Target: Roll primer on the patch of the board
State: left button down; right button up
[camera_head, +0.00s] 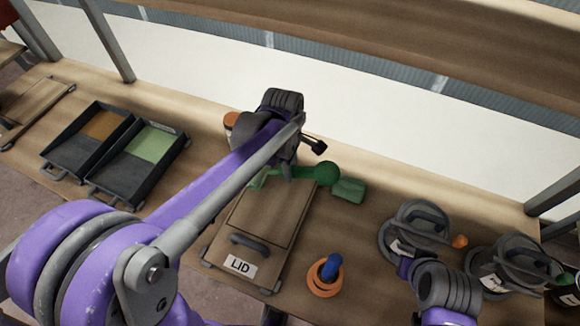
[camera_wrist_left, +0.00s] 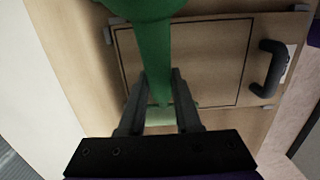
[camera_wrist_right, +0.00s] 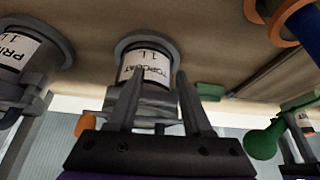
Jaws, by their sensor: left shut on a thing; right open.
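My left gripper (camera_head: 288,170) is shut on the stem of a green roller tool (camera_head: 327,173). In the left wrist view its fingers (camera_wrist_left: 160,80) close around the tapering green stem (camera_wrist_left: 154,55), with a pale green roller part (camera_wrist_left: 160,116) beyond them. The tool is over the far end of a wooden board (camera_head: 222,236); contact cannot be told. The board carries an outlined rectangular patch (camera_head: 268,208), which also shows in the left wrist view (camera_wrist_left: 205,60), plus a dark handle and a LID label. My right gripper (camera_wrist_right: 158,85) is open and empty, near the can labelled TOPCOAT (camera_wrist_right: 146,65).
Two dark trays (camera_head: 116,192) with orange and green floors lie at the left. A green block (camera_head: 348,191) lies right of the board. A blue-handled thing in an orange ring (camera_head: 325,288) stands nearer. Two lidded cans (camera_head: 408,250) stand at the right; one reads PRI (camera_wrist_right: 15,50).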

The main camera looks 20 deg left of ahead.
pick_arm(q)
jog(key=shift+f+b, duration=0.65)
jog(key=shift+f, duration=0.4)
dwell(0.4)
jog(key=shift+s+d+r, duration=0.15)
jog(key=shift+d, duration=2.25)
jog(key=d, duration=0.4)
jog(key=shift+s+d, duration=0.25)
jog(key=shift+d, duration=0.15)
